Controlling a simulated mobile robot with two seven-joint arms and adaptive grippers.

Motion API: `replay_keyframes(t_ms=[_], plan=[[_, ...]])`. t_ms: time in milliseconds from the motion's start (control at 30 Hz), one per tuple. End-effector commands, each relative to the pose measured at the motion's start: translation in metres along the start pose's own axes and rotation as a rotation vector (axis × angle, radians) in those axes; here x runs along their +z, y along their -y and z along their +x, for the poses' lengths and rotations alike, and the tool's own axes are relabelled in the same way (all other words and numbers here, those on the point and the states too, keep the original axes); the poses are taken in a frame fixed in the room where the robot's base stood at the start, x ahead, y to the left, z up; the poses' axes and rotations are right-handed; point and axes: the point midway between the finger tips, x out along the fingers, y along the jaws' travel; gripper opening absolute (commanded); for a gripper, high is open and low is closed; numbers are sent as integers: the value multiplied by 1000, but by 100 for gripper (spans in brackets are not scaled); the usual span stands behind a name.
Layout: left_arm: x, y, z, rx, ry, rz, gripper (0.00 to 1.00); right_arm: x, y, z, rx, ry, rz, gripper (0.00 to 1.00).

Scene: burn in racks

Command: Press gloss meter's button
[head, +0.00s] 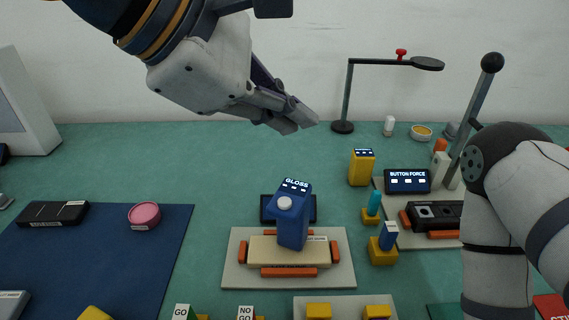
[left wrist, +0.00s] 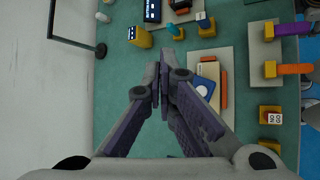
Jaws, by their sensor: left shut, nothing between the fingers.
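The blue gloss meter (head: 293,222) stands on a beige block (head: 263,252) held between orange-red pads on a pale plate (head: 236,279). Its lit screen reads GLOSS, and a round white button (head: 285,203) sits on its near upper face. My left gripper (head: 301,122) is shut and empty, raised above and behind the meter, apart from it. In the left wrist view the shut fingers (left wrist: 164,72) point at the table, and the meter (left wrist: 209,71) is partly hidden behind them. My right arm shows at the right; its gripper is out of view.
A yellow meter (head: 361,168), a button force display (head: 407,181) and a lever stand (head: 477,100) are at the right. A dark lamp-like stand (head: 347,95) rises behind. The blue mat (head: 100,255) holds a black box and pink puck.

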Motion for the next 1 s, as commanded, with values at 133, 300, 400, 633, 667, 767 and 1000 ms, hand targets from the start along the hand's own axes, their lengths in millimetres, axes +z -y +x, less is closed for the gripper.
replay_keyframes(t_ms=[133,300,400,633,667,767,1000], plan=[[0,0,0,0,0,1,0,1,0,0,0,3,0,56],[0,0,0,-1,-1,1,0,1,0,0,0,3,0,56],[-3,2,4,-1,-2,2,0,1,0,0,0,2,0,56],[-18,18,24,-3,-2,1,0,1,0,0,0,2,0,56],[-21,20,28,-3,-3,1,0,1,0,0,0,2,0,56],[-28,28,38,-3,-4,1,0,0,0,0,0,1,0,56],[-42,42,58,-2,-2,-1,0,3,0,3,1,14,0,56]])
